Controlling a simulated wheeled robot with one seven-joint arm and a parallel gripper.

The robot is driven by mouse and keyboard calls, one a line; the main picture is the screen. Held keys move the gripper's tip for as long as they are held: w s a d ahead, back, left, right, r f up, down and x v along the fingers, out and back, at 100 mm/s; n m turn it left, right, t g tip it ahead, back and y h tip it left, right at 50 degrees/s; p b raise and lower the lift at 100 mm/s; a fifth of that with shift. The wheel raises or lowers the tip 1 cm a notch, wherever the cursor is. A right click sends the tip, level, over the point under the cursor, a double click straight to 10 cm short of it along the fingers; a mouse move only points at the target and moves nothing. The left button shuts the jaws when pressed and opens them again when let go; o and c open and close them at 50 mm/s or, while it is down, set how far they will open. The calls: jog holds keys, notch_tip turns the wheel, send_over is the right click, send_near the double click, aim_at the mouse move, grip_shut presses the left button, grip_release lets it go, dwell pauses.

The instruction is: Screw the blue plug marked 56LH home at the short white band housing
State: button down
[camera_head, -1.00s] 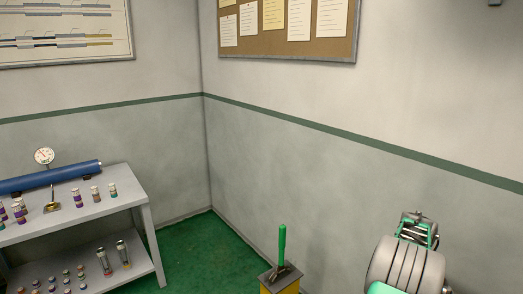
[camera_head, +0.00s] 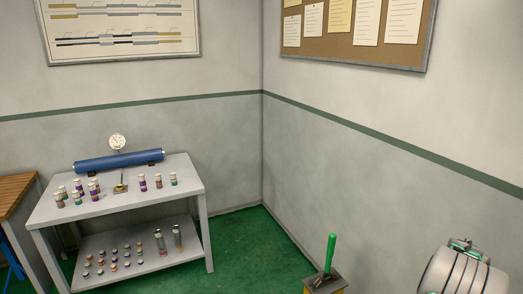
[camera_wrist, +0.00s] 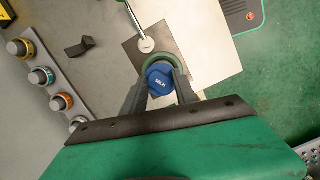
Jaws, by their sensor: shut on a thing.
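The blue plug (camera_wrist: 159,80), with a hexagonal head and white lettering that reads 56LH, sits between the fingers of my gripper (camera_wrist: 161,89) in the wrist view. The fingers are shut on it from both sides. A dark green ring (camera_wrist: 158,54) curves around the far side of the plug. I cannot tell whether the plug touches it or is in a bore, as its lower part is hidden. I cannot make out a white band housing for certain in either view.
A grey rail (camera_wrist: 56,72) with several banded round pieces and a black block (camera_wrist: 80,46) lie left of my gripper. In the head view, a grey bench (camera_head: 128,205) carries a blue cylinder (camera_head: 118,161) and small banded pieces. A green lever (camera_head: 330,252) stands on a yellow-sided post.

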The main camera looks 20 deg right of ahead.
jog(key=n+h, duration=0.1)
jog(key=n, duration=0.5)
jog(key=n+h, duration=0.1)
jog(key=n, duration=0.3)
jog(key=shift+n+t, duration=0.3)
jog(key=n, duration=0.3)
jog(key=shift+t, duration=0.3)
jog(key=c, duration=1.1)
grip_release()
jog(key=shift+o, duration=0.2)
jog(key=shift+r, duration=1.1)
